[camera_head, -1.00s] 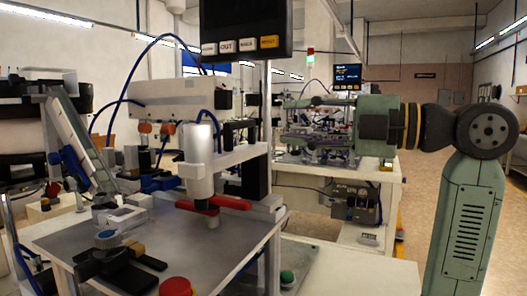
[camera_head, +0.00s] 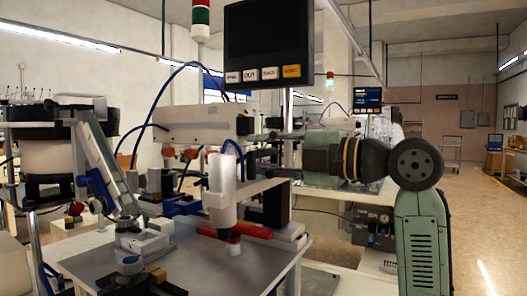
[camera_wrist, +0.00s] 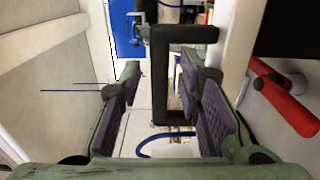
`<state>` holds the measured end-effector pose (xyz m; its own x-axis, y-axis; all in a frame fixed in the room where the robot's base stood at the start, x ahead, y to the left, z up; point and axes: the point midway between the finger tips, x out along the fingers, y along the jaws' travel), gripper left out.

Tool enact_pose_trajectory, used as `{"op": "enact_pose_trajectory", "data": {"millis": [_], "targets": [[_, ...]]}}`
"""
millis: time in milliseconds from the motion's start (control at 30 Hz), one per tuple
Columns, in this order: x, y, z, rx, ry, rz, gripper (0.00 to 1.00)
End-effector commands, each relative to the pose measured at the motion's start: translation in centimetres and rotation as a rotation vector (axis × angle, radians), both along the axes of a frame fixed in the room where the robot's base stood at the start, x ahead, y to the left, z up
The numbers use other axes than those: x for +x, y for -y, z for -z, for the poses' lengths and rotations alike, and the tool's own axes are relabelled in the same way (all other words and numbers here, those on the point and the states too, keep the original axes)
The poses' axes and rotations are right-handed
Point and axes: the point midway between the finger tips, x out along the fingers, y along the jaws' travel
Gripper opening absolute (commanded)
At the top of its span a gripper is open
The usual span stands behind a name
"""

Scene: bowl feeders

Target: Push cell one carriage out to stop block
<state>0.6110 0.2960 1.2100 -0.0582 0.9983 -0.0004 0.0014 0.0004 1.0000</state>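Cell one's grey plate (camera_head: 185,262) is at the front in the head view. Above it stand a silver cylinder (camera_head: 222,190) and a red bar (camera_head: 278,232). I cannot tell for certain which part is the carriage or the stop block. My gripper (camera_head: 262,152) reaches in from the right behind the silver cylinder, partly hidden. In the wrist view my gripper (camera_wrist: 165,105) is open, with purple pads on its fingers. A black frame-shaped handle (camera_wrist: 162,75) shows between and beyond the fingers, nearer the right one. Contact with it cannot be told.
A red lever (camera_wrist: 285,100) lies to the right of the fingers in the wrist view. A blue panel (camera_wrist: 127,28) and a blue hose (camera_wrist: 155,140) are beyond. A display box (camera_head: 268,45) hangs above the cell. Open floor (camera_head: 480,225) lies at the right.

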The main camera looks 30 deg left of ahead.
Motion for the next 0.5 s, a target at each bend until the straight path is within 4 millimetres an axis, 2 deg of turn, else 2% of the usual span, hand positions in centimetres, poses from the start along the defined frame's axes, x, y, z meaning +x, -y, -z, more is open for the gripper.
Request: {"op": "enact_pose_trajectory", "data": {"millis": [200, 500], "targets": [[0.00, -0.03, 0.02, 0.000, 0.000, 0.000, 0.32], [0.00, 0.01, 0.00, 0.000, 0.000, 0.000, 0.12]]}}
